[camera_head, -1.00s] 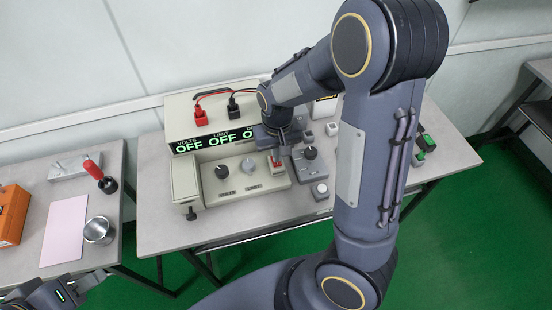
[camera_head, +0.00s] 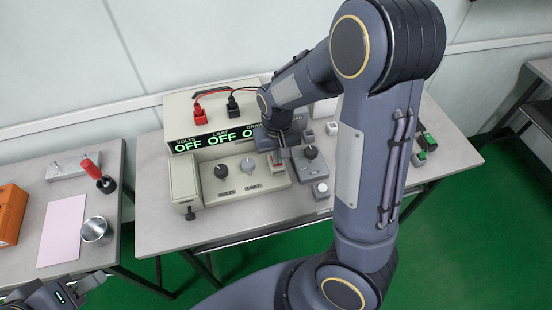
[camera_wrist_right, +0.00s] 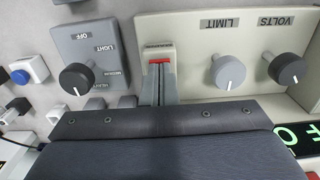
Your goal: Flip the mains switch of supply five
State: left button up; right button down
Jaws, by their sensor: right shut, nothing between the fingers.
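No supply number is legible. Its mains switch (camera_head: 278,167) is a pale rocker with red at the right end of the front panel. In the right wrist view, the switch (camera_wrist_right: 160,54) shows a red band just beyond my fingertips. My right gripper (camera_head: 281,155) is shut and empty, its tips at the switch; contact cannot be told. My left gripper (camera_head: 88,281) is at the lower left, partly cut off, its jaws unclear.
A grey box with a knob (camera_head: 311,152) stands close right of the switch. Red and black plugs (camera_head: 200,117) with leads sit on top of the supply. A metal cup (camera_head: 96,231) and a pink sheet (camera_head: 62,231) lie on the left table.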

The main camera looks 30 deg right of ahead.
jog(key=shift+f, duration=0.25)
jog(key=shift+r, duration=0.1)
notch_tip(320, 180, up, 7)
jog(key=p, duration=0.6)
dwell(0.4)
jog(key=s+a+r+t+y, duration=0.2)
jog(key=s+r, duration=0.5)
jog(key=s, duration=0.1)
jog(key=s+a+r+n+t+y, duration=0.1)
jog(key=s+a+r+t, duration=0.1)
jog(key=s+r, duration=0.4)
jog(key=s+t, duration=0.1)
jog(key=s, duration=0.2)
jog(key=shift+r+t+y, duration=0.3)
jog(key=shift+r+y, duration=0.05)
jog(key=shift+y, duration=0.05)
